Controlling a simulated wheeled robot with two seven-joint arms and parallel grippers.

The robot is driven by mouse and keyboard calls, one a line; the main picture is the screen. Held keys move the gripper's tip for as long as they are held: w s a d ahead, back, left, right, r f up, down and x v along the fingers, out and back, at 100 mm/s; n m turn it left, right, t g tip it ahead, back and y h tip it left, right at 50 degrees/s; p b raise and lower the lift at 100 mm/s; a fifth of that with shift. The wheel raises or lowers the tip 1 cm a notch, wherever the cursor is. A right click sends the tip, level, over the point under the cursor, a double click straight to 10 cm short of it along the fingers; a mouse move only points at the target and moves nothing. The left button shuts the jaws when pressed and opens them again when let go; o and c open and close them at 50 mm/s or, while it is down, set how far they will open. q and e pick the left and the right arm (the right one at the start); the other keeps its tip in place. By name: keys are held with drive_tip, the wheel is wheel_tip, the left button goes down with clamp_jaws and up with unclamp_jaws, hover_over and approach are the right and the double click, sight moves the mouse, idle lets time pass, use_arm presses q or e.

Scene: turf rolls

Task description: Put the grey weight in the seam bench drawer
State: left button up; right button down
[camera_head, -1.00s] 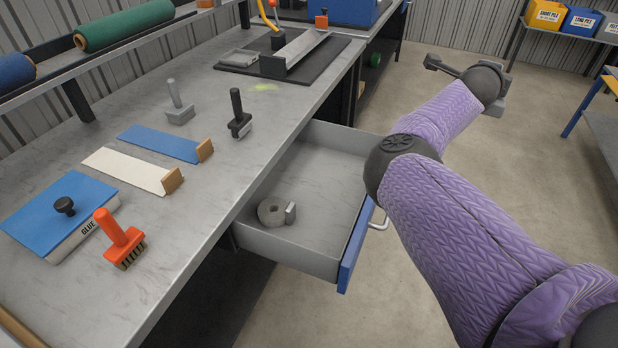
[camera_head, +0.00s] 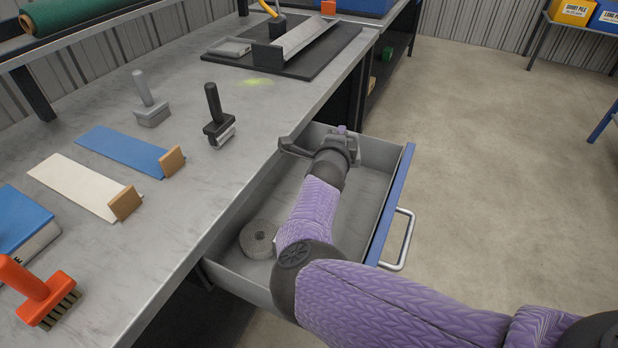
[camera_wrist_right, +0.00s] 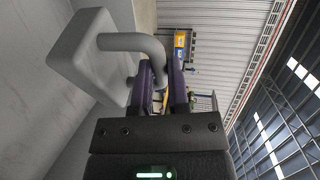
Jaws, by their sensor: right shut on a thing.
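The grey weight (camera_wrist_right: 82,58) is a block with a bent bar handle, seen in the right wrist view. My right gripper (camera_wrist_right: 164,88) is shut on that handle. The block hangs close to a grey surface; I cannot tell whether they touch. In the head view my right gripper (camera_head: 342,132) is over the far part of the open drawer (camera_head: 358,212), and the weight is hidden behind it. The drawer is pulled out from the seam bench (camera_head: 215,172) and has a blue front with a metal handle. My left gripper is not in view.
A grey tape roll (camera_head: 258,238) lies in the drawer's near left corner. On the bench stand a black-handled tool (camera_head: 214,115), a grey-handled tool (camera_head: 150,105), an orange brush (camera_head: 35,292), and blue and white strips. Open floor lies right of the drawer.

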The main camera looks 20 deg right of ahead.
wheel_tip(320, 180, down, 4)
drive_tip(key=shift+f+b, duration=0.1)
drive_tip(key=shift+b, duration=0.9)
wheel_tip(320, 180, down, 4)
drive_tip(key=b, duration=0.3)
drive_tip(key=shift+f, duration=0.1)
drive_tip(key=shift+r, duration=0.3)
drive_tip(key=c, duration=1)
unclamp_jaws()
drive_tip(key=shift+f, duration=0.25)
drive_tip(key=shift+c, duration=0.2)
drive_tip(key=o, duration=0.4)
drive_tip(key=shift+s+r, duration=0.1)
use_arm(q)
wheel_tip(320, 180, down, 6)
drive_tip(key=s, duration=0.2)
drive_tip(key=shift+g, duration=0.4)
